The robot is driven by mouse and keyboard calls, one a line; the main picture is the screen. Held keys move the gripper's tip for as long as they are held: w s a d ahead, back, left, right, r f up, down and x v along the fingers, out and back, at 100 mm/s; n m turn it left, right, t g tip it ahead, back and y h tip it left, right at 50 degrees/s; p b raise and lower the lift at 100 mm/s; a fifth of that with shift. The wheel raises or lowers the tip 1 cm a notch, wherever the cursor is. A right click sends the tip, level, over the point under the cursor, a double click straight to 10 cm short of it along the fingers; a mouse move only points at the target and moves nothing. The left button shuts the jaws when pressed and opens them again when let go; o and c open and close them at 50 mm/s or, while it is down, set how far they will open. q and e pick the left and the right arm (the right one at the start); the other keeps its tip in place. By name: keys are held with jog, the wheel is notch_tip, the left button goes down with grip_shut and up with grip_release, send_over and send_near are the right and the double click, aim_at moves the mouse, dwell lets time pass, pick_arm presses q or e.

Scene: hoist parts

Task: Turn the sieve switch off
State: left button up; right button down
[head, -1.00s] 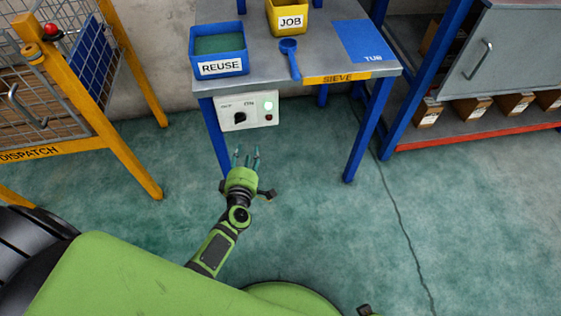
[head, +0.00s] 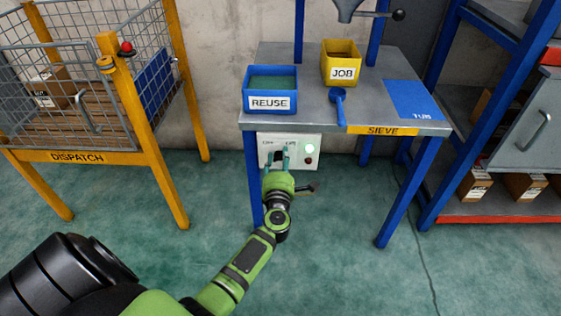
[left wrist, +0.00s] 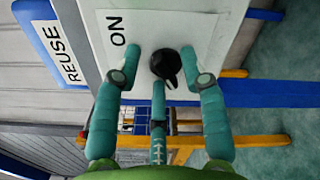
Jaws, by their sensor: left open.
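The sieve switch is a black rotary knob (left wrist: 166,65) on a white control box (head: 298,138) under the front left of the sieve table. In the left wrist view an "ON" label shows left of the knob; the other label is out of that view. My left gripper (head: 277,156) is open in front of the box. In the left wrist view its fingertips (left wrist: 159,60) lie around the knob; I cannot tell whether they touch it. My right gripper is not in view.
The sieve table (head: 320,121) carries a blue REUSE bin (head: 270,103), a yellow JOB bin (head: 341,74) and a blue scoop (head: 338,105). Its blue leg (head: 253,185) stands close to my left arm. A yellow dispatch cage (head: 100,155) stands left, a shelf rack (head: 490,218) right.

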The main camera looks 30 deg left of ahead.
pick_arm(q)
jog(key=c, duration=0.8)
